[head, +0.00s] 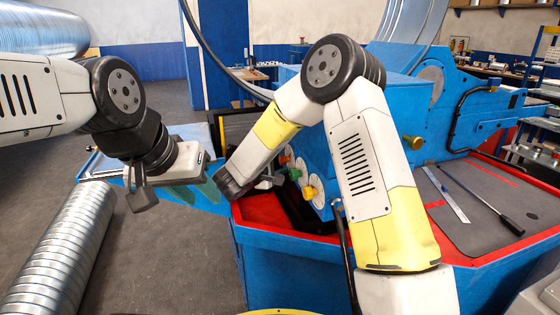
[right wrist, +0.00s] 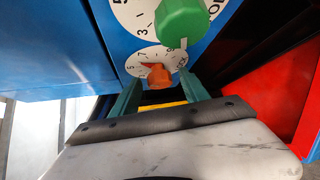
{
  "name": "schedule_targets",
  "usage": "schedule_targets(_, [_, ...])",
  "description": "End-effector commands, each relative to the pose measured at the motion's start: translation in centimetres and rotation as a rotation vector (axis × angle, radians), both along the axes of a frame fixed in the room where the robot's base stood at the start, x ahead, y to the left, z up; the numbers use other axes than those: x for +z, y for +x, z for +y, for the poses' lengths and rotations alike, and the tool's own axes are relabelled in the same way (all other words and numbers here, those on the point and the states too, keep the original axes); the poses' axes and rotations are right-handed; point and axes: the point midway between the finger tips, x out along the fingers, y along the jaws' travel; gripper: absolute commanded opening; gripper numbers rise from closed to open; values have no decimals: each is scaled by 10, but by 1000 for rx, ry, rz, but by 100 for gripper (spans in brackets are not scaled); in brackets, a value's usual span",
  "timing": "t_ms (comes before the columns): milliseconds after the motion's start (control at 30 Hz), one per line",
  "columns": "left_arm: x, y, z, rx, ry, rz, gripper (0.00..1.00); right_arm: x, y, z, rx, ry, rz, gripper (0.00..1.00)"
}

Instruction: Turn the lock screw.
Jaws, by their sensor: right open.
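My right gripper (right wrist: 158,88) is open, with its two green fingers apart. In the right wrist view an orange knob (right wrist: 159,75) on a white numbered dial shows between and just beyond the fingertips; I cannot tell if they touch it. A larger green knob (right wrist: 182,18) sits above it on another dial. In the head view my right gripper (head: 268,182) is at the blue machine's front, beside the orange (head: 284,160), green (head: 296,174) and yellow (head: 310,193) knobs. No part is clearly marked as the lock screw. My left gripper (head: 192,190) hangs away from the knobs, its opening unclear.
The blue machine (head: 400,92) has a brass-coloured knob (head: 414,142) on its side. A ruler (head: 446,194) and a black-handled rod (head: 485,200) lie on the grey top at right. Spiral ducts (head: 60,250) lie at left.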

Motion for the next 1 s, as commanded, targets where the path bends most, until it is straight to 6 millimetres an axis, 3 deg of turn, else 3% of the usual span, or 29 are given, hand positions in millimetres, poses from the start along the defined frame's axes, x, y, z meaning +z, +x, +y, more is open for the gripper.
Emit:
schedule_targets(300, [0, 0, 0, 0, 0, 0, 36, -1, 3, -2, 0, 0, 0, 51])
schedule_targets(567, [0, 0, 0, 0, 0, 0, 36, 0, 3, -2, 0, 0, -1, 0])
schedule_targets(1000, [0, 0, 0, 0, 0, 0, 36, 2, 3, 0, 1, -22, 71, 0])
